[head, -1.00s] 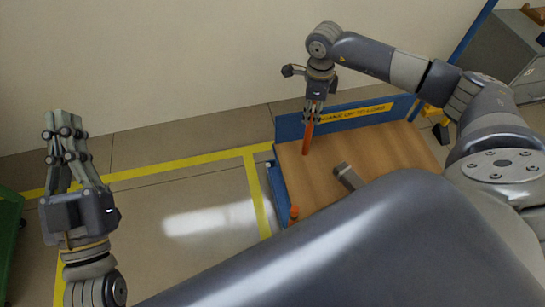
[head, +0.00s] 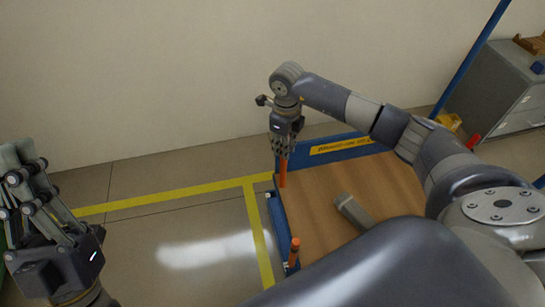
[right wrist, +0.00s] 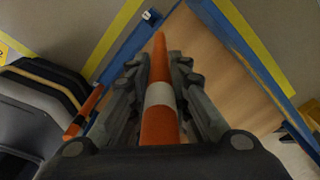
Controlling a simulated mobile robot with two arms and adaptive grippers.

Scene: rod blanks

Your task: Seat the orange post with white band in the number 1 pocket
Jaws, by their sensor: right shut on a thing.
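My right gripper (head: 285,150) is shut on the orange post with white band (head: 283,173). The post hangs down from the fingers near the back left corner of the wooden worktop (head: 385,190). In the right wrist view the post (right wrist: 157,110) lies between the fingers, its white band in clear sight. I cannot tell whether its lower end touches anything. My left gripper (head: 20,155) is at the left edge of the head view, empty, its fingers apart. The number 1 pocket cannot be made out.
Another orange post (head: 294,252) stands at the worktop's near left edge; the wrist view shows an orange rod with a dark band (right wrist: 85,112). A grey bar (head: 353,210) is on the worktop. A blue back panel (head: 320,152) bears a yellow label. A grey cabinet (head: 495,92) stands far right.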

